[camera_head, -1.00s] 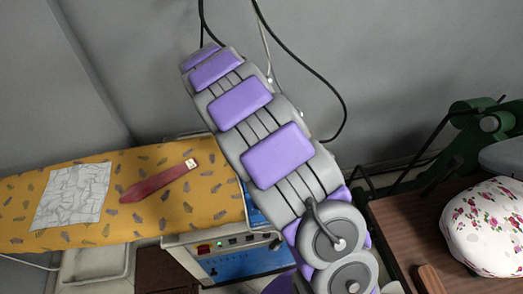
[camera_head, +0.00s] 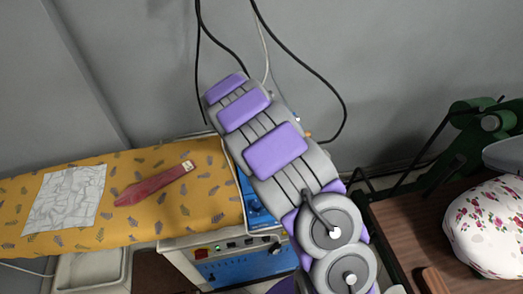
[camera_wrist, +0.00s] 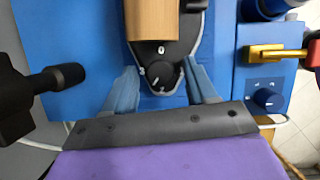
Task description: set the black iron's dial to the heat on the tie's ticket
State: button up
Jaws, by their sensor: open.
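The black iron (camera_wrist: 191,48) shows in the wrist view, with a wooden handle (camera_wrist: 152,18) above its round black dial (camera_wrist: 163,74). White marks show on and around the dial, too small to read surely. My gripper (camera_wrist: 162,78) is open, its two grey-blue fingers on either side of the dial; whether they touch it I cannot tell. In the head view the dark red tie (camera_head: 150,187) lies on the yellow ironing board (camera_head: 205,195). A small pale ticket (camera_head: 188,165) is at its right end, its marks unreadable. My arm hides the iron and gripper there.
A blue unit with a control panel (camera_head: 235,252) stands by the board's right end. The wrist view shows a second small dial (camera_wrist: 267,99), a brass-and-red lever (camera_wrist: 275,52) and a black knob (camera_wrist: 65,77). A crumpled white cloth (camera_head: 65,200) lies left; a floral pad (camera_head: 485,228) is right.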

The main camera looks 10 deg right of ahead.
jog(key=c, duration=1)
jog(key=m+g+p, duration=0.1)
jog(key=m, duration=0.1)
jog(key=m+p, duration=0.2)
jog(key=shift+w+r+m+g, duration=0.1)
jog(key=shift+w+m+g, duration=0.1)
jog(key=shift+m+g, duration=0.2)
jog(key=shift+m+g+y+p, duration=0.6)
jog(key=shift+m+g+p, duration=0.15)
jog(key=shift+m, duration=1.35)
jog(key=o, duration=1)
